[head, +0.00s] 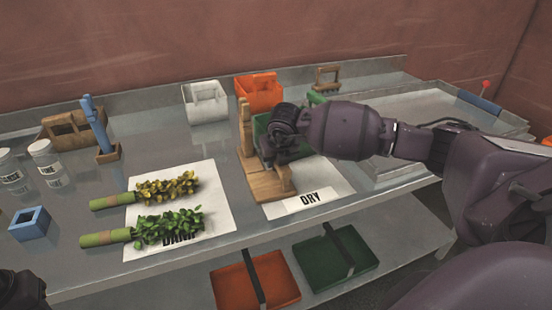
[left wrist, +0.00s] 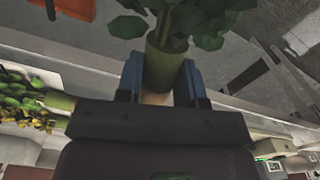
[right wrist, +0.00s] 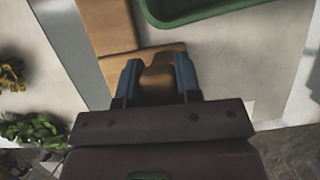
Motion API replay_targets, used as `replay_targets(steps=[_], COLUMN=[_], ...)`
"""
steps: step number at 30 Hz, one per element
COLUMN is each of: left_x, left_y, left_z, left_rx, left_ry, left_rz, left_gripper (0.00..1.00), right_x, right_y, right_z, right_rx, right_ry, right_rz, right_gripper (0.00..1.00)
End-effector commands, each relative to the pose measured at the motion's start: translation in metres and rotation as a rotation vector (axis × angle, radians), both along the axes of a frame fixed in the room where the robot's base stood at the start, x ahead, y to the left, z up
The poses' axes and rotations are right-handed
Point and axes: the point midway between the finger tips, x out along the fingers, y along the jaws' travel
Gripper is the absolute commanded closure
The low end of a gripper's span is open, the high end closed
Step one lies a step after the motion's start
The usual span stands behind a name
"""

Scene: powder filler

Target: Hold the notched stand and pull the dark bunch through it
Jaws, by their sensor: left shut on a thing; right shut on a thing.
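In the head view that gripper (head: 284,150) partly hides the stand. My left gripper (left wrist: 162,82) is shut on the green handle of a dark green leafy bunch (left wrist: 195,22). In the head view only a dark bit of my left arm shows at the lower left, and the held bunch is out of view.
A yellow-leaved bunch (head: 168,186) and a green-leaved bunch (head: 170,226) lie on the sheet at left. The DRY sheet (head: 335,195) lies under the stand. Red and green trays lie on the lower shelf.

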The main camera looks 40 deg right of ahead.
Motion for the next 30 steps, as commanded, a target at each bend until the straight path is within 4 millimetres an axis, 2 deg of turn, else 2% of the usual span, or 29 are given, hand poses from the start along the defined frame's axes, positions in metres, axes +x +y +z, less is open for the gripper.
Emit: replay_targets(steps=[1,6,17,23,30], left_x=[0.0,0.0,0.0,0.0,0.0], left_y=[0.0,0.0,0.0,0.0,0.0], left_z=[0.0,0.0,0.0,0.0,0.0], left_rx=[0.0,0.0,0.0,0.0,0.0], left_ry=[0.0,0.0,0.0,0.0,0.0], left_rz=[0.0,0.0,0.0,0.0,0.0], left_gripper=[0.9,0.9,0.9,0.9,0.9], right_x=[0.0,0.0,-0.001,-0.011,-0.029], right_y=[0.0,0.0,0.0,0.003,0.008], right_z=[0.001,0.001,0.005,0.029,0.072], right_rx=[0.0,0.0,0.0,0.0,-0.001], right_ry=[-0.001,-0.001,-0.002,-0.003,-0.003], right_rz=[0.0,0.0,0.0,0.001,0.001], right_gripper=[0.64,0.38,0.38,0.38,0.38])
